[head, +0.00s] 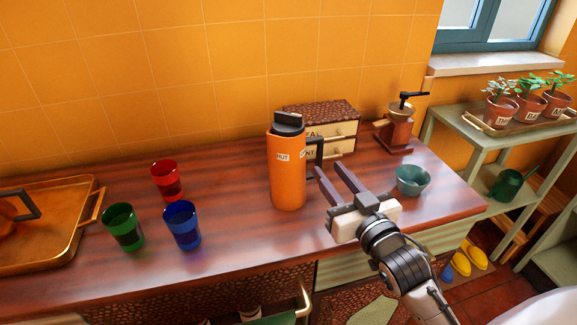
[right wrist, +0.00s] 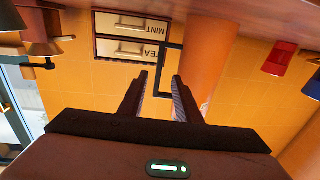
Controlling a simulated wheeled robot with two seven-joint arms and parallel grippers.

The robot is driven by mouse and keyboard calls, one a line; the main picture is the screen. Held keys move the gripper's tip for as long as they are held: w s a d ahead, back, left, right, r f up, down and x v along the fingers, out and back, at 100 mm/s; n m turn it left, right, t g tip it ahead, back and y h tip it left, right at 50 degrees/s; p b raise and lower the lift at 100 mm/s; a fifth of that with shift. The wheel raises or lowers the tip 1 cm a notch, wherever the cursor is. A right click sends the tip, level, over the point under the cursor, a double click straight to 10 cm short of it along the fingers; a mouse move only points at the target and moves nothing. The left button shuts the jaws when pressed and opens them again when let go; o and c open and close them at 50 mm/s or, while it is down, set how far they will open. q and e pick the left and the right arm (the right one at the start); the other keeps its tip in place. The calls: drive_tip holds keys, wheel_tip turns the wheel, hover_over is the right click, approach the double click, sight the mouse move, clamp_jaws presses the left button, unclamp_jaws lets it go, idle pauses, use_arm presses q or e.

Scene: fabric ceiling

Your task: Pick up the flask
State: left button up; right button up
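The flask (head: 288,178) is a tall orange cylinder with a dark lid and a black side handle (head: 315,148). It stands upright on the wooden counter, handle to the right. My right gripper (head: 332,169) is open and empty, just right of and in front of the flask, its fingers pointing toward the handle. In the right wrist view, which is upside down, the black handle (right wrist: 160,58) shows beyond the gap between the fingertips (right wrist: 159,77), and the orange flask body (right wrist: 210,45) is to the right. I see no contact. My left gripper is not in view.
Red (head: 166,181), green (head: 123,227) and blue (head: 182,225) cups stand left of the flask. A tray (head: 60,187) lies far left. A teal bowl (head: 412,180) is right of the gripper. A drawer box (head: 345,135) and coffee grinder (head: 396,130) stand behind.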

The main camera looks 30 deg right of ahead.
sight(321, 157)
drive_tip(key=w, duration=0.4)
drive_tip(key=w+d, duration=0.1)
drive_tip(key=w, duration=0.1)
drive_tip(key=shift+w+r+p, duration=0.1)
drive_tip(key=shift+w+p, duration=0.25)
drive_tip(key=shift+p, duration=0.05)
clamp_jaws()
idle(1.0)
drive_tip(key=shift+r, duration=0.3)
